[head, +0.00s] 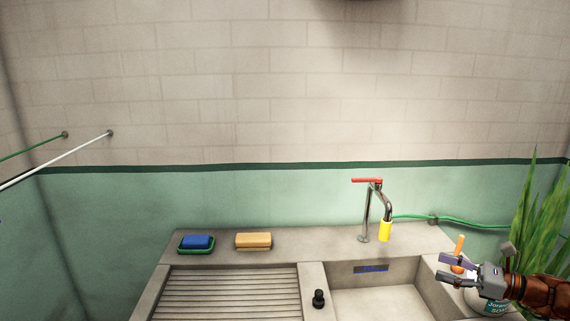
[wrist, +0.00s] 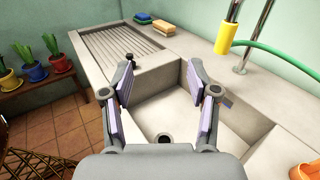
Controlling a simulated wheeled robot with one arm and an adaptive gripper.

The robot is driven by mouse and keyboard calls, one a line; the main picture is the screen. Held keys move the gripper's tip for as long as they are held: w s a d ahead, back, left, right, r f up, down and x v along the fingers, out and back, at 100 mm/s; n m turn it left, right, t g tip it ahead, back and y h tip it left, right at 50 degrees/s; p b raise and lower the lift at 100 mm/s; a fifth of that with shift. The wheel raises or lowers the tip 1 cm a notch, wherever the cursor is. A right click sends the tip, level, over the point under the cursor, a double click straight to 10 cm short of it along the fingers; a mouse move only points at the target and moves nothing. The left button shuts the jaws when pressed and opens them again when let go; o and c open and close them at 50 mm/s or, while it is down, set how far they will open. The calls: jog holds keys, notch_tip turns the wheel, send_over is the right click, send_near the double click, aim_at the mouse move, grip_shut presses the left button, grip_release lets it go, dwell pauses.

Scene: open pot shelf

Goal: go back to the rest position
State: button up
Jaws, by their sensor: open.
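My gripper (head: 450,269) is at the lower right of the head view, over the right side of the sink. In the wrist view my gripper (wrist: 159,95) has its two fingers spread wide with nothing between them. Below and between the fingers lies the sink basin (wrist: 180,125) with a round drain (wrist: 165,138). The gripper appears to be above the sink and holds nothing.
A tap (head: 365,215) with a red handle and yellow nozzle stands behind the sink (head: 385,304). A labelled soap container (head: 493,307) and a plant (head: 535,225) are close to my arm. Potted plants (wrist: 35,72) stand left.

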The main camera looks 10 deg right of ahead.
jog(key=a+r+n+g+y, duration=0.15)
jog(key=a+n+g, duration=0.25)
jog(key=a, duration=0.5)
jog(key=a+r+n+g+h, duration=0.1)
jog(key=a+r+n+g, duration=0.25)
jog(key=a, duration=0.65)
jog(key=s+a+f+n+g+h, duration=0.15)
jog(key=s+a+n+g, duration=0.4)
jog(key=a, duration=0.55)
jog(key=s+a+f+n+g+h, duration=0.1)
jog(key=s+a+f+n+h, duration=0.2)
jog(key=s, duration=0.4)
jog(key=s+a+n+h, duration=0.2)
jog(key=s+n+h, duration=0.15)
jog(key=s, duration=0.35)
jog(key=s+d+f+n+h, duration=0.4)
jog(key=s+d+n+h, duration=0.2)
jog(key=s, duration=0.5)
jog(key=shift+t, duration=0.4)
jog(key=shift+d, duration=0.1)
jog(key=shift+c, duration=0.5)
